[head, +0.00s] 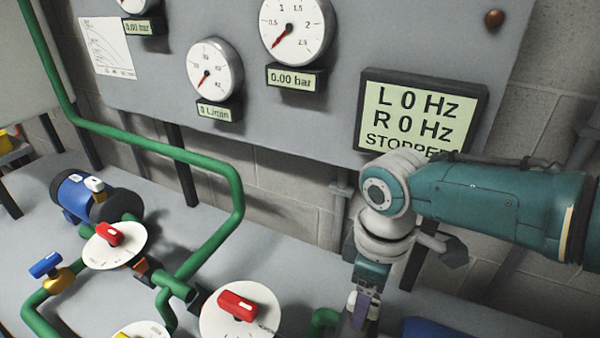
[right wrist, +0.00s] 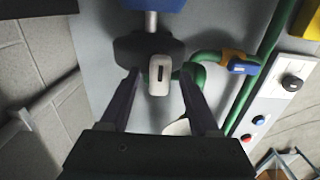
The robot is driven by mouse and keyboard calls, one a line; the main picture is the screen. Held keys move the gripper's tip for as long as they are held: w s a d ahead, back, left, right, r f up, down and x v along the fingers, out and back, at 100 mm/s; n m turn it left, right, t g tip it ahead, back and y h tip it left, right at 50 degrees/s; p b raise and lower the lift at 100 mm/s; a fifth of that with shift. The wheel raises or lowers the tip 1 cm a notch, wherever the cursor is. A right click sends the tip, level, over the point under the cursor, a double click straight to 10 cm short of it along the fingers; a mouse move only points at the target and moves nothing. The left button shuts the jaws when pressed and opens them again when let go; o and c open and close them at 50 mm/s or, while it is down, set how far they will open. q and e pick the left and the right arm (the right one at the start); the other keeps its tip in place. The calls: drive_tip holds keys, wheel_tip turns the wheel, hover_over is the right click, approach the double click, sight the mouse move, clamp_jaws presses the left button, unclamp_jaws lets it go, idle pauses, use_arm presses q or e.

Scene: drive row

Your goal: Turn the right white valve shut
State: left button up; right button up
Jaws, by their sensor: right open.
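The right white valve (right wrist: 159,75) shows in the right wrist view as a small white handle with a dark mark, on a black pump body (right wrist: 135,48). In the head view a small part of the white handle (head: 351,300) shows beside my fingers. My right gripper (head: 362,312) points down there, and its fingers hide much of the handle. In the right wrist view my right gripper (right wrist: 159,88) is open, with one finger on each side of the handle. I cannot tell whether either finger touches it. My left gripper is not in view.
A left pump (head: 78,197) bears another white handle (head: 94,184). Red-handled valves on white dials (head: 115,248) (head: 250,322) and green pipes (head: 240,195) stand on the bench. The display (head: 418,115) reads L 0 Hz, R 0 Hz, STOPPED. Gauges (head: 297,28) hang behind.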

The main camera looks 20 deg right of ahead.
wheel_tip(320, 180, up, 10)
drive_tip(key=p, duration=0.3)
idle(0.6)
